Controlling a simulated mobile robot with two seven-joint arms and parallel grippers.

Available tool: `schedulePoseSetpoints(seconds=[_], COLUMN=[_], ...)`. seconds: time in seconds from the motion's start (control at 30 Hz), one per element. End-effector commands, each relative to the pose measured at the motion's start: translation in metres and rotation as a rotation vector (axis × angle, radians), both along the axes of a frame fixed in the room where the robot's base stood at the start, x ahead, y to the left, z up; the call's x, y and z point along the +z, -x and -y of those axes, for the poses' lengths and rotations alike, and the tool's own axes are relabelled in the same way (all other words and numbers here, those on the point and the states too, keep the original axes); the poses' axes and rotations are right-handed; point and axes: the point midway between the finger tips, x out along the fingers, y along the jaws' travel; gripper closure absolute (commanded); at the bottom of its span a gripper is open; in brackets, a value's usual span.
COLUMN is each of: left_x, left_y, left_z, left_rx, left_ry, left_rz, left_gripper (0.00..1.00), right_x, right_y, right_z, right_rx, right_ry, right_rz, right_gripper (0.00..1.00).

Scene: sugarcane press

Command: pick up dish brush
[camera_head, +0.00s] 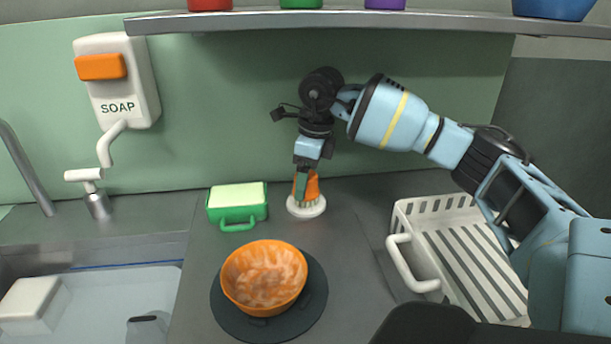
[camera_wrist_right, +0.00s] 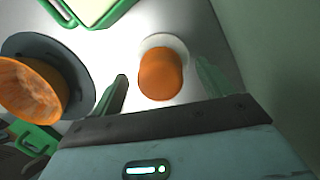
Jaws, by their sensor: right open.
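The dish brush (camera_head: 313,190) has an orange handle and a white round base. It stands upright on the grey counter, to the right of the green sponge holder. My right gripper (camera_head: 306,184) is above it, pointing down, with its fingers beside the handle. In the right wrist view the brush's orange handle (camera_wrist_right: 160,76) lies between the two spread green fingers (camera_wrist_right: 162,88), with a gap visible on the left. The gripper is open. My left gripper is not in view.
A green holder with a sponge (camera_head: 238,206) stands close left of the brush. An orange bowl (camera_head: 264,277) on a dark round mat (camera_head: 316,308) is in front. A white rack (camera_head: 463,248) stands right, a sink (camera_head: 140,290) left. A shelf (camera_head: 330,20) runs above.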

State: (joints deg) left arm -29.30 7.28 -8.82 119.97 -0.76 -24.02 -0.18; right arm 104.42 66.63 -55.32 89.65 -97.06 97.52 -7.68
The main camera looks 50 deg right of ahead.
Motion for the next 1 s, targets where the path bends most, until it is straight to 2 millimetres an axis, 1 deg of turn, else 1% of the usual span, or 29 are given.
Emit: schedulePoseSetpoints(seconds=[0.03, 0.17, 0.43, 0.47, 0.8, 0.83, 1.0], left_x=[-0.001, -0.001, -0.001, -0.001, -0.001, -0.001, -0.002], left_y=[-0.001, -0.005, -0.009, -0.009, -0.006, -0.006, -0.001], left_z=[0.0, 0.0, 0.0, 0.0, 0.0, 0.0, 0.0], left_rx=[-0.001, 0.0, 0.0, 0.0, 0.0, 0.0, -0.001], left_ry=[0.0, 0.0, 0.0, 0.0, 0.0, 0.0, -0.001], left_rz=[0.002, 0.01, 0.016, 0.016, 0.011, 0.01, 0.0], left_gripper=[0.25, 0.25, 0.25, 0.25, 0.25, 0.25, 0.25], right_x=[-0.009, -0.021, -0.023, -0.023, -0.023, -0.023, -0.022], right_y=[-0.001, -0.002, -0.003, -0.003, -0.003, -0.003, -0.003], right_z=[-0.001, -0.001, -0.002, -0.002, -0.002, -0.002, -0.002], right_rx=[-0.001, -0.001, -0.001, -0.001, -0.001, -0.001, -0.001], right_ry=[0.0, -0.001, 0.0, -0.001, -0.001, -0.001, -0.001], right_rz=[-0.002, -0.001, 0.0, 0.001, 0.001, 0.001, 0.001], right_gripper=[0.21, 0.21, 0.21, 0.22, 0.67, 0.7, 0.7])
